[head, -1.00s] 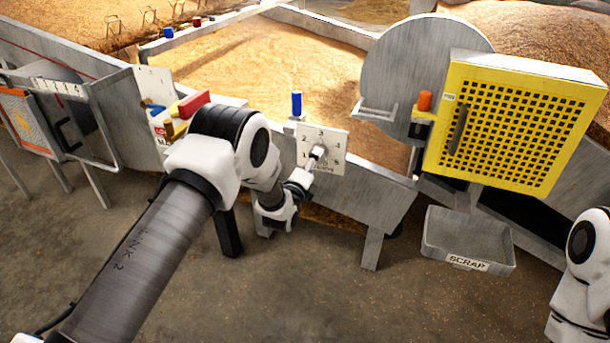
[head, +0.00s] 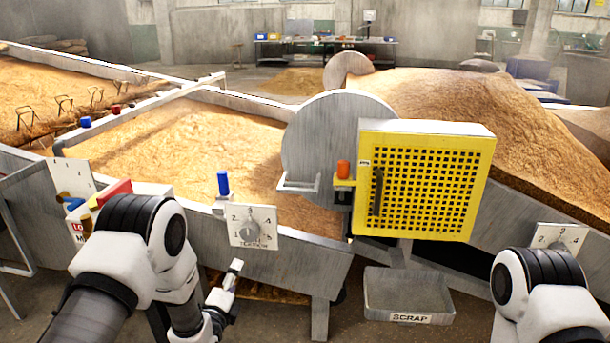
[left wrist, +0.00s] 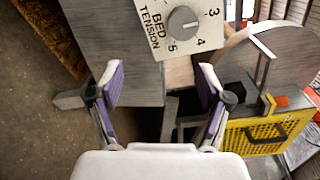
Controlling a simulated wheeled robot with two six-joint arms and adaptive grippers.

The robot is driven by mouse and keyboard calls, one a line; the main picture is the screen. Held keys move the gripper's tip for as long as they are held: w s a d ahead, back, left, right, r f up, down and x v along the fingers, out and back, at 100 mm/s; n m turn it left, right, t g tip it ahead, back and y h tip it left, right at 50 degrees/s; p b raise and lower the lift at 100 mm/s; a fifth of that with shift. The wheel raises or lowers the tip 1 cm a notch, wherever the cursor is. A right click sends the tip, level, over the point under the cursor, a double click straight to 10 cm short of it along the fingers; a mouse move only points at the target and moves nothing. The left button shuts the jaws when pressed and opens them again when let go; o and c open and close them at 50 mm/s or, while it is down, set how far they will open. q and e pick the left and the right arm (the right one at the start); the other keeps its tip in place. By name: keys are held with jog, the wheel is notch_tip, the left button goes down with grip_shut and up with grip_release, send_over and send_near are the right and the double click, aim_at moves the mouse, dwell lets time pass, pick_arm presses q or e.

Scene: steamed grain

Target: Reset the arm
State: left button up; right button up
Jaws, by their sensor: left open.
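My left arm comes in from the lower left of the head view. My left gripper (head: 234,274) is below the white dial plate (head: 262,222), apart from it. In the left wrist view the gripper (left wrist: 160,84) shows two spread fingers with nothing between them. The grey round knob (left wrist: 182,21) on the plate marked "BED TENSION" is beyond the fingertips. The knob (head: 249,233) also shows in the head view. My right arm shows at the lower right of the head view, but its gripper is out of sight.
A yellow perforated panel (head: 430,187) stands right of the dial, with an orange knob (head: 343,169) beside it. A scrap tray (head: 408,317) is below. A blue handle (head: 223,184) rises above the dial plate. Grain (head: 190,145) fills the bed behind.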

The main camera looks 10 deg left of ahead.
pick_arm(q)
jog(key=s+a+f+n+g, duration=0.1)
jog(key=s+f+n+g, duration=0.35)
jog(key=s+f, duration=0.55)
jog(key=s+f+n+g, duration=0.3)
jog(key=s+f+g, duration=0.35)
jog(key=s, duration=0.65)
jog(key=s+f+n+g, duration=0.2)
jog(key=s+n+g, duration=0.1)
jog(key=s+n, duration=0.5)
jog(key=s+f+n+g, duration=0.25)
jog(key=s+n, duration=0.35)
jog(key=s, duration=0.4)
notch_tip(320, 180, up, 33)
jog(key=p, duration=3.2)
jog(key=shift+s+n+g+y, duration=0.2)
jog(key=shift+n+g+y, duration=0.1)
jog(key=shift+n+g, duration=0.15)
